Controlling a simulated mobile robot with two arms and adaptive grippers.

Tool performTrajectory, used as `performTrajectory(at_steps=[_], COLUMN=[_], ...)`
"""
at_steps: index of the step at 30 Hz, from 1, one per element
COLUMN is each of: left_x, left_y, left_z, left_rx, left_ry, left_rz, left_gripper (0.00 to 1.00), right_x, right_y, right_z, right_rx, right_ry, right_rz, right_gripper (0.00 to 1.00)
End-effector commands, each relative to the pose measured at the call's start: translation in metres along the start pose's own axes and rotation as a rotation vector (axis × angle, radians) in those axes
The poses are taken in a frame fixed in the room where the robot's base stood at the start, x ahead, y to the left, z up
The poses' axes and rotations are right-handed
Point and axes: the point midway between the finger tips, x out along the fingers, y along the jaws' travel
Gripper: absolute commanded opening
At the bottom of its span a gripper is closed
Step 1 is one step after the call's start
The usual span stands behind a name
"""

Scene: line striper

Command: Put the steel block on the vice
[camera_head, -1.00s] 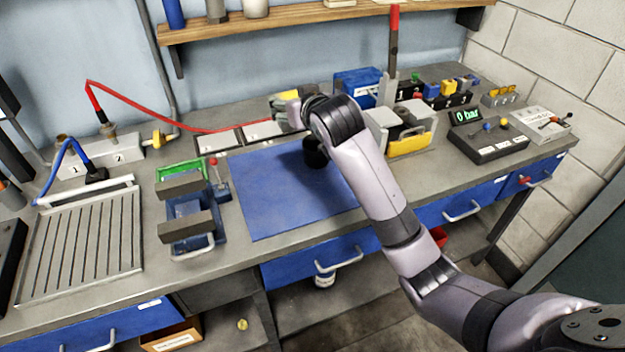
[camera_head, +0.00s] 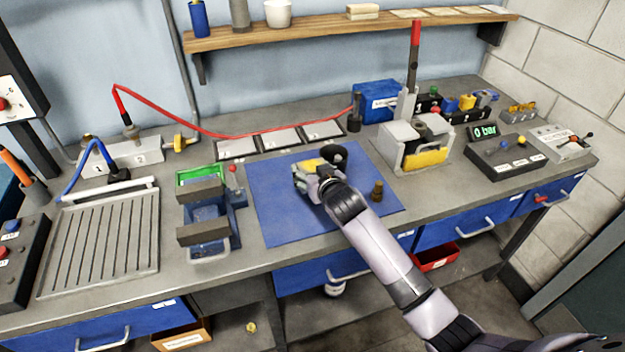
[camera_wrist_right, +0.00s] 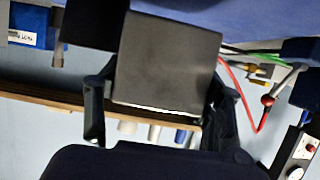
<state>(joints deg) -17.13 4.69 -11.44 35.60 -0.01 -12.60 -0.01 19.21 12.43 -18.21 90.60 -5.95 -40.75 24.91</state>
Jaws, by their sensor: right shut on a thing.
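The steel block (camera_wrist_right: 168,62) is a dark grey block between the fingers of my right gripper in the right wrist view. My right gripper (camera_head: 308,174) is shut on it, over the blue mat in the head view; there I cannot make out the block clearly. The vice (camera_head: 207,213), blue with two dark grey jaws (camera_head: 203,233) set apart, stands on the bench left of the mat. My gripper is to the right of the vice, apart from it. My left gripper is not in view.
The blue mat (camera_head: 275,215) is mostly clear; a small dark brown piece (camera_head: 377,190) stands on its right. A red-knobbed lever (camera_head: 232,172) stands beside the vice. A grooved tray (camera_head: 100,245) lies further left. A press with a yellow front (camera_head: 425,157) stands right of the mat.

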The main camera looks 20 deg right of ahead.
Motion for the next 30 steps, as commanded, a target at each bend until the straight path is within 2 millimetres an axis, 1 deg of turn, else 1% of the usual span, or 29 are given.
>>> performTrajectory(at_steps=[3, 6, 19, 20, 28, 30], left_x=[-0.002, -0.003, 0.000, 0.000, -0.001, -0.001], left_y=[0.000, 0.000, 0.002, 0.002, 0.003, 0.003], left_z=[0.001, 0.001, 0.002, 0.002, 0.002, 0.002], left_rx=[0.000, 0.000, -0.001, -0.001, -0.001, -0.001], left_ry=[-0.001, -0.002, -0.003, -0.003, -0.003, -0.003], left_rz=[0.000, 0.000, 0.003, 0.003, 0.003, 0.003], left_gripper=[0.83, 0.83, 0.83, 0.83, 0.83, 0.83], right_x=[0.007, 0.011, 0.014, 0.014, 0.014, 0.014], right_y=[0.000, -0.001, -0.001, 0.000, 0.000, 0.000], right_z=[0.017, 0.026, 0.033, 0.036, 0.035, 0.035], right_rx=[0.001, 0.001, 0.001, 0.000, 0.000, 0.000], right_ry=[-0.001, 0.001, 0.002, -0.003, -0.003, -0.003], right_rz=[0.000, -0.001, -0.001, 0.000, 0.000, 0.000], right_gripper=[0.12, 0.12, 0.12, 0.63, 0.81, 0.82])
